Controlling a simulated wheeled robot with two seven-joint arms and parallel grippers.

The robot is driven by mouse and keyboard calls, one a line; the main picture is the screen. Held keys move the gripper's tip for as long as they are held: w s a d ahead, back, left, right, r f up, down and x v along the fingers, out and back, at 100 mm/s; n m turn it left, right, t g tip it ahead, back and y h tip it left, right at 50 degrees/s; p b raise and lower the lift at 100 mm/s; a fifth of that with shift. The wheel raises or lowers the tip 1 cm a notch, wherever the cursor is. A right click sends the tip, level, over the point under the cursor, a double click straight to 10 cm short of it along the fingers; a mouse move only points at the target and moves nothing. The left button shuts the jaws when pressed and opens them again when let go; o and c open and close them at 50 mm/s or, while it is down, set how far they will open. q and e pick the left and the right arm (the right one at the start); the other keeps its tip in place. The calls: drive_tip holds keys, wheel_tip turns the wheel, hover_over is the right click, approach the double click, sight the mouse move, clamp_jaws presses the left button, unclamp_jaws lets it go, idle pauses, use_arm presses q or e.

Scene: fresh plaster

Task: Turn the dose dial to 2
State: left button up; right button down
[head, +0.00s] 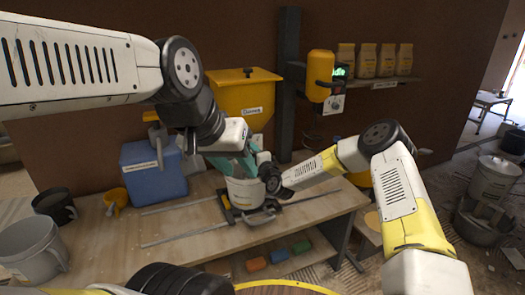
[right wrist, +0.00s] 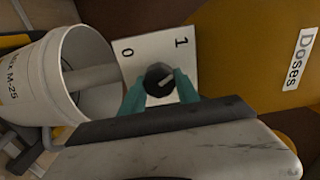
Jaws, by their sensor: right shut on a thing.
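The dose dial (right wrist: 160,78) is a dark round knob on a white plate (right wrist: 152,48) marked 0 and 1 in the right wrist view; no 2 shows there. Its light mark points right and slightly up, seemingly a little clockwise of the 1. My right gripper (right wrist: 160,90) is shut on the dial, one teal finger on each side. In the head view the dial is hidden behind my arms. My left gripper (head: 240,168) has teal fingers, low over the white bucket (head: 247,192); its opening is not clear.
The yellow hopper (head: 243,92) stands above the bucket, which also shows in the right wrist view (right wrist: 60,85). A yellow box (head: 320,75) hangs at the back.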

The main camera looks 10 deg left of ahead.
drive_tip(key=m, duration=0.7)
drive_tip(key=shift+f, duration=0.25)
drive_tip(key=m, duration=0.4)
drive_tip(key=shift+s+a+m, duration=0.1)
drive_tip(key=shift+m, duration=1.8)
drive_tip(key=c, duration=0.9)
unclamp_jaws()
drive_tip(key=v, duration=0.7)
drive_tip(key=shift+s+d, duration=0.25)
drive_tip(key=shift+s, duration=0.1)
